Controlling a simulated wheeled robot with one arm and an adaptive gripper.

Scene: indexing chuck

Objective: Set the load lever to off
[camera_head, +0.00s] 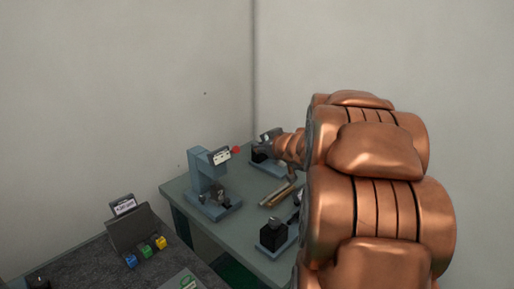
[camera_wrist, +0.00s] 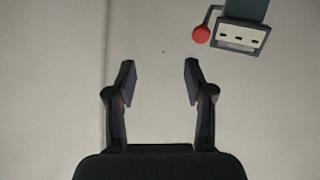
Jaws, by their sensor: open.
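The load lever's red round knob (camera_wrist: 201,34) shows in the wrist view at the upper right, at the end of a thin arm beside a grey box with a white label plate (camera_wrist: 240,37). In the head view the red knob (camera_head: 235,149) sits just right of the white plate (camera_head: 221,157) on a blue-grey stand (camera_head: 205,180). The plate's markings are too small to read. My gripper (camera_wrist: 158,75) is open and empty in the wrist view. The knob lies beyond and right of its fingertips, apart from them. In the head view my gripper (camera_head: 267,137) is right of the knob.
The stand is on a grey-green table (camera_head: 180,185) in a wall corner. Brass-coloured rods (camera_head: 278,195) and a black block on a blue base (camera_head: 273,236) lie nearby. A dark bench with a sign holder (camera_head: 130,225) and coloured blocks (camera_head: 146,251) is at lower left.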

